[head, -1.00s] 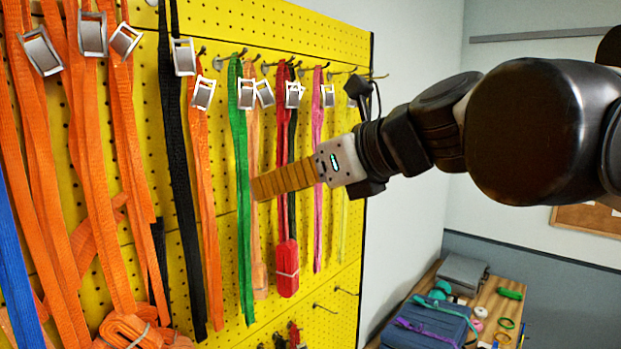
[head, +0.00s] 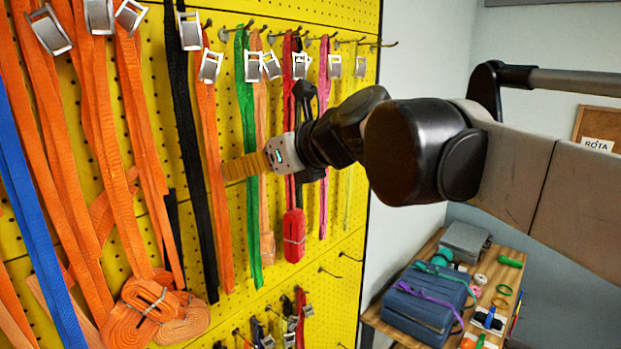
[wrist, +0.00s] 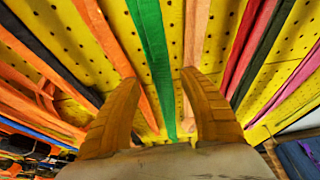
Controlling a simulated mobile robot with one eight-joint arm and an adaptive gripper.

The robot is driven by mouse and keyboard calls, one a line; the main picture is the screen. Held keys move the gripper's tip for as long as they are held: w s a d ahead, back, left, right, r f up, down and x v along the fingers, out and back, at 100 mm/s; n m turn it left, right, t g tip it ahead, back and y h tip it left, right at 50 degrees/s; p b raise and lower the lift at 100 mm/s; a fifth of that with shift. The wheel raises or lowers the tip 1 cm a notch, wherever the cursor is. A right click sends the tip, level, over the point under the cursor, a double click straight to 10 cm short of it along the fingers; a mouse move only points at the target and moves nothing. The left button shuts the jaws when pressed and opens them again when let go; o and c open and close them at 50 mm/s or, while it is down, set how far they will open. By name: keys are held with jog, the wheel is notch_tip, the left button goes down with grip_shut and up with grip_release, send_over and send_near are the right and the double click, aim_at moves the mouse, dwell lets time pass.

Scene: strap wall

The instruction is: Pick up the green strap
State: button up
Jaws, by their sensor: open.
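The green strap (head: 246,110) hangs from a hook on the yellow pegboard, with a silver buckle near its top in the head view. In the wrist view the green strap (wrist: 152,50) runs down between the two orange-yellow fingers of my gripper (wrist: 155,105). My gripper (head: 230,170) is open and empty, and its fingers point at the board. In the head view they cross in front of the green strap's middle. I cannot tell whether the strap touches a finger.
An orange strap (head: 213,170) hangs to the left and a pale orange strap (head: 264,190) close to the right. Beyond are a red bundled strap (head: 294,235) and a pink strap (head: 323,150). A wooden table (head: 400,330) holding a blue case stands at lower right.

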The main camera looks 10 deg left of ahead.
grip_shut()
jog(key=shift+r, duration=0.1)
